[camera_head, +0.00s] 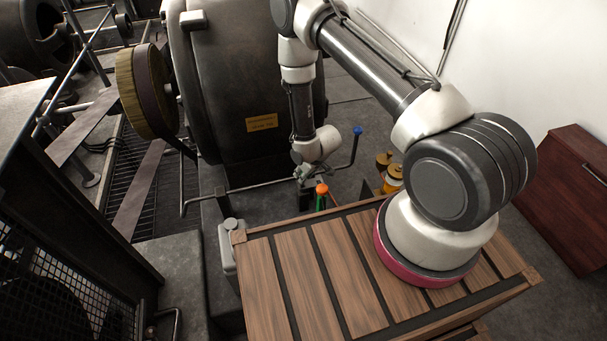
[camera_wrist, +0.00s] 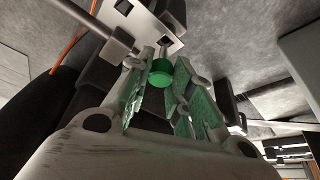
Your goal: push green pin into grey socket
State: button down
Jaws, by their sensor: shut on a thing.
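The green pin shows its round green head (camera_wrist: 160,74) between the fingers of my gripper (camera_wrist: 164,66) in the wrist view. My gripper is shut on it. Just past the pin is a light grey plate (camera_wrist: 145,22) with dark square holes, one of them close to the pin's far end. I cannot tell which hole is the grey socket, or whether the pin touches or enters it. In the head view my gripper (camera_head: 304,174) is small, beyond the wooden deck's far edge, and the pin in it cannot be made out clearly.
An orange-topped post (camera_head: 321,189) stands close right of my gripper, and a blue-knobbed lever (camera_head: 356,140) farther right. A large dark dynamo (camera_head: 235,90) with a belt wheel (camera_head: 140,92) stands at the left.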

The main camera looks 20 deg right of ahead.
jog(key=shift+f, duration=1.95)
jog(key=c, duration=1.2)
grip_release()
jog(key=v, duration=1.2)
